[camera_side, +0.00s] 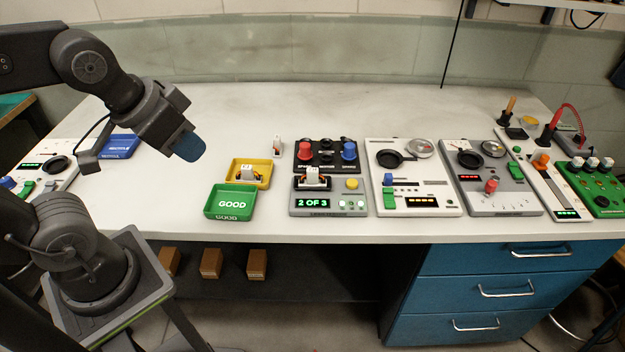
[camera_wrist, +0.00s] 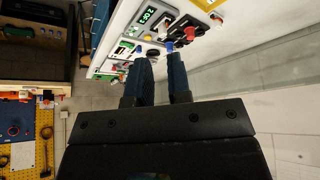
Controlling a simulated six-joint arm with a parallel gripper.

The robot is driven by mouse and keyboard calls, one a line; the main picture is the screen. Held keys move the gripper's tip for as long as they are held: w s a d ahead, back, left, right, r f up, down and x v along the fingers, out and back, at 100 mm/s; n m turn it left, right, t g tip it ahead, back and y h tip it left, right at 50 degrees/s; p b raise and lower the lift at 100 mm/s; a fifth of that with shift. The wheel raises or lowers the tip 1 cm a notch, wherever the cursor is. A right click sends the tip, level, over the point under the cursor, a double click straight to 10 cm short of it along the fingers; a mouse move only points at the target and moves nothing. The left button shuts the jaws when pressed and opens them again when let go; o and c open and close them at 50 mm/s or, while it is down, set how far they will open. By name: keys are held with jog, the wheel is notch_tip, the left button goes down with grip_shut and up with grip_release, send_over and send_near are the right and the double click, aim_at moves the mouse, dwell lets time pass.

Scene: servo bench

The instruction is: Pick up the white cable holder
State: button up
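No part is labelled as the cable holder. Three small white pieces show in the side view. One white piece (camera_side: 277,145) stands upright on the bare table behind the yellow tray. Another white piece with orange and dark parts (camera_side: 248,171) sits in the yellow tray (camera_side: 236,179). A third, similar white piece (camera_side: 312,175) sits on the grey tester reading "2 OF 3" (camera_side: 330,203). My gripper (camera_side: 190,148) hangs above the table, left of all three. In the wrist view its blue fingers (camera_wrist: 159,66) are apart with nothing between them.
A green tray marked GOOD (camera_side: 232,202) lies at the front edge, and a blue tray (camera_side: 119,146) lies at the left. A black panel with red and blue knobs (camera_side: 327,155) and several instrument panels fill the right side. The table's back strip is clear.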

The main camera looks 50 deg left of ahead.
jog(key=o, duration=0.7)
jog(key=n+g+y, duration=0.1)
jog(key=n+g, duration=0.4)
jog(key=n, duration=0.4)
send_over(312, 170)
jog(key=s, duration=0.1)
notch_tip(312, 170, down, 7)
jog(key=f, duration=0.8)
jog(key=shift+w, duration=0.25)
jog(key=shift+w+f, duration=0.2)
jog(key=shift+f, duration=1.1)
jog(key=shift+w+f, duration=0.2)
jog(key=shift+f, duration=1.1)
